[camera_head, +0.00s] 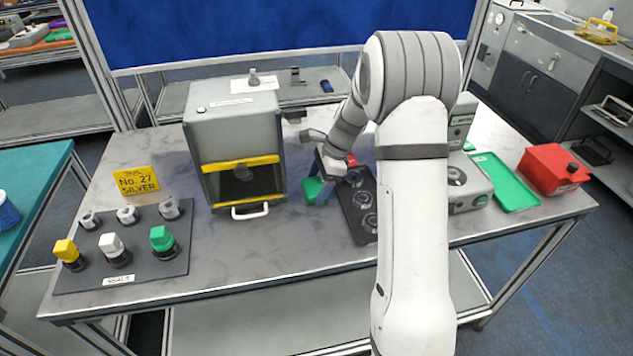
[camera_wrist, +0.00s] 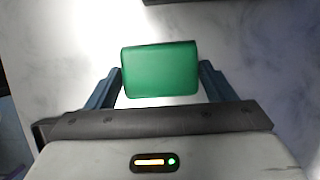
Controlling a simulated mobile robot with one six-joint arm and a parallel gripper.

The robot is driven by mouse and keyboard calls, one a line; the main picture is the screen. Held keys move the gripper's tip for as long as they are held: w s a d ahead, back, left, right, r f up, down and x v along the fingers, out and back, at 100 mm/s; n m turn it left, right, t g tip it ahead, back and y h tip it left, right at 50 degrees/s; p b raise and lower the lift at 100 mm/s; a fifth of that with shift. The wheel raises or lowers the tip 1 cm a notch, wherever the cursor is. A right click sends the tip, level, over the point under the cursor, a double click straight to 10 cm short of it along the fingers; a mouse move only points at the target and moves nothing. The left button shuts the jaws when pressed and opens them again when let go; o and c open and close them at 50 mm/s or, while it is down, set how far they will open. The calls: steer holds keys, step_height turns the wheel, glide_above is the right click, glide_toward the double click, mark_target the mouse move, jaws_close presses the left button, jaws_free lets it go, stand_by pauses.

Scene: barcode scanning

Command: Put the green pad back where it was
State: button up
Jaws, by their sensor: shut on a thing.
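The green pad (camera_wrist: 160,70) is a rounded green block between the two fingers of my gripper (camera_wrist: 160,85) in the wrist view. My gripper is shut on it. In the head view the green pad (camera_head: 312,190) shows at my gripper (camera_head: 318,188), over the table between the grey press box and the dark tray. The dark tray (camera_head: 359,221) has several round places and a red thing (camera_head: 351,160) at its far end; my arm hides part of it. I cannot tell whether the pad touches the table.
The grey box (camera_head: 232,125) with yellow edging stands left of my gripper. A seals board (camera_head: 75,281) with several stamps lies at the front left. A green tray (camera_head: 514,190) and a red box (camera_head: 552,169) are at the right. The table's front middle is clear.

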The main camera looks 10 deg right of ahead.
steer(key=shift+f, duration=0.15)
steer(key=o, duration=1)
